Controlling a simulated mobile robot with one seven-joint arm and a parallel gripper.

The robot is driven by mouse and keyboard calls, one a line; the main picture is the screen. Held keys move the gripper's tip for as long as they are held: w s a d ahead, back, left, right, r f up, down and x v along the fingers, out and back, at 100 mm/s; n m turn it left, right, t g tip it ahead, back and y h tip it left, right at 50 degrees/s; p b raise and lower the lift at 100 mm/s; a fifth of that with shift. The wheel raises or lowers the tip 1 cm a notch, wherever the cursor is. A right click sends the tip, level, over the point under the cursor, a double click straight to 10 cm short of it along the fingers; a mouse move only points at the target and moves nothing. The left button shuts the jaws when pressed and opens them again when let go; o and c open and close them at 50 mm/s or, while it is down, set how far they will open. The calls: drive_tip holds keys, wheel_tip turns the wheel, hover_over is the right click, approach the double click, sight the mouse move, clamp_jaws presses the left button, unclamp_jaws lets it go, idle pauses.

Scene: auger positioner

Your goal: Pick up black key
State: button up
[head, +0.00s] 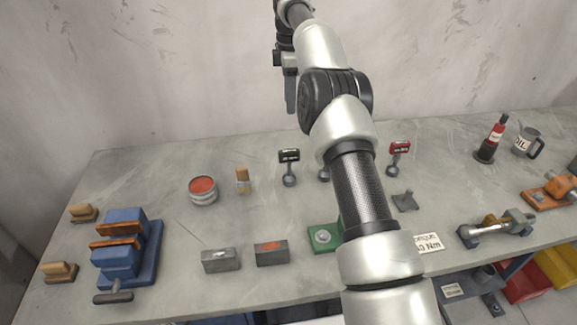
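The black key (289,156) appears to be the upright piece with a wide black head, a pale mark on it and a grey stem on a round foot, near the middle of the bench. A similar piece (324,174) stands to its right, mostly hidden behind my arm, so its head colour does not show. A like piece with a red head (399,147) stands further right. My gripper (291,108) hangs in the air in front of the back wall, above and apart from the black key. Its fingers overlap from this side, so their opening cannot be told.
The grey bench (150,180) holds a blue vise (120,250) at left, a red-topped can (203,190), two grey blocks (220,260) and a green plate (322,237). A dark bottle (490,142) and oil jug (525,143) stand back right.

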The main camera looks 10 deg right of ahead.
drive_tip(key=b, duration=0.4)
hover_over(289, 150)
drive_tip(key=shift+n, duration=0.4)
drive_tip(key=f, duration=1.4)
drive_tip(key=shift+d+f, duration=0.25)
drive_tip(key=shift+a+f, duration=0.2)
drive_tip(key=shift+f, duration=2.75)
clamp_jaws()
